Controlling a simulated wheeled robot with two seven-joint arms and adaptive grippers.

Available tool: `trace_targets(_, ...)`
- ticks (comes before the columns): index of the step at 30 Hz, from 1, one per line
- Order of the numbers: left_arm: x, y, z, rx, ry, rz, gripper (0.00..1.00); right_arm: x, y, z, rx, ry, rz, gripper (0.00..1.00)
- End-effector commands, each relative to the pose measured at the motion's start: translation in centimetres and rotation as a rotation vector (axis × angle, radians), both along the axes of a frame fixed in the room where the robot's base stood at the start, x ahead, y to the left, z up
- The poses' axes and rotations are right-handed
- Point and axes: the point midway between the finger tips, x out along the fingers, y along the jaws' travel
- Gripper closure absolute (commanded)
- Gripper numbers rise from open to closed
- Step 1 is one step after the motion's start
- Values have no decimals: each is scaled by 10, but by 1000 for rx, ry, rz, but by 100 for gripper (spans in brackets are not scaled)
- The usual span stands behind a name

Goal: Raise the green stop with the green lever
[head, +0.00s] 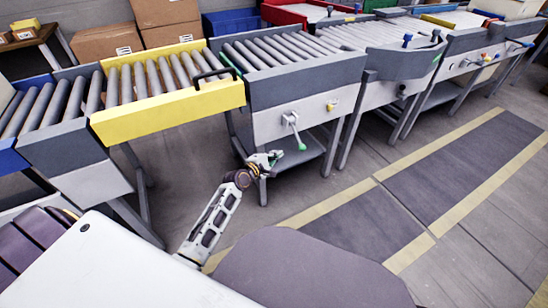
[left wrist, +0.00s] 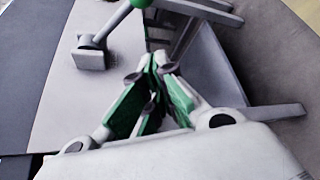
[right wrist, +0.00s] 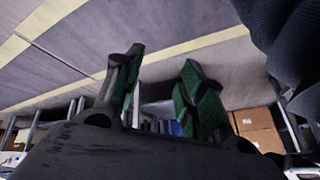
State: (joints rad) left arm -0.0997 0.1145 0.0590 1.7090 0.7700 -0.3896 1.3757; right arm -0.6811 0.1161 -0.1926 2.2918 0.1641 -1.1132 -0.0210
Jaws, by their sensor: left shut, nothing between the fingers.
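The green lever is a pale rod on a square mount on the front panel of the grey conveyor. It slants down to a green knob (head: 302,146) in the head view. In the left wrist view its rod (left wrist: 108,27) rises from the mount to the green knob at the top edge. My left gripper (head: 274,157) is shut and empty, just left of and below the knob, apart from it. Its fingertips (left wrist: 159,62) meet in the left wrist view. A thin green strip (head: 231,65) shows at the conveyor's left end; I cannot tell if it is the green stop. My right gripper (right wrist: 162,65) is open and empty.
A yellow conveyor section (head: 170,108) with a black handle adjoins on the left. A yellow knob (head: 331,105) sits right of the lever on the same panel. A low shelf (head: 295,150) and legs stand below. Open floor (head: 375,215) lies to the right.

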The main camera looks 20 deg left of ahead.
Motion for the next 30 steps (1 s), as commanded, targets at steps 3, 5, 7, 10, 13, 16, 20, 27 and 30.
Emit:
trace_targets(3,10,-2,-4,0,-1,0,100,3,2,-6,15,-17,-5,60)
trace_targets(5,15,-3,-5,0,0,0,100,5,3,-9,22,-27,-8,60)
trace_targets(7,20,-4,-7,-1,0,-1,100,5,4,-14,29,-37,-12,60)
trace_targets(10,28,-6,-9,0,0,-1,100,3,5,-25,37,-37,-17,60)
trace_targets(13,36,-7,-11,1,-1,-1,100,-1,7,-34,50,-39,-23,60)
trace_targets(16,43,-9,-13,1,0,0,100,-2,8,-42,61,-45,-29,60)
trace_targets(20,53,-11,-16,0,0,0,100,0,10,-50,74,-63,-37,60)
trace_targets(27,69,-14,-20,0,0,0,100,2,12,-62,93,-80,-45,60)
trace_targets(30,74,-15,-21,0,0,0,100,3,13,-65,99,-92,-48,60)
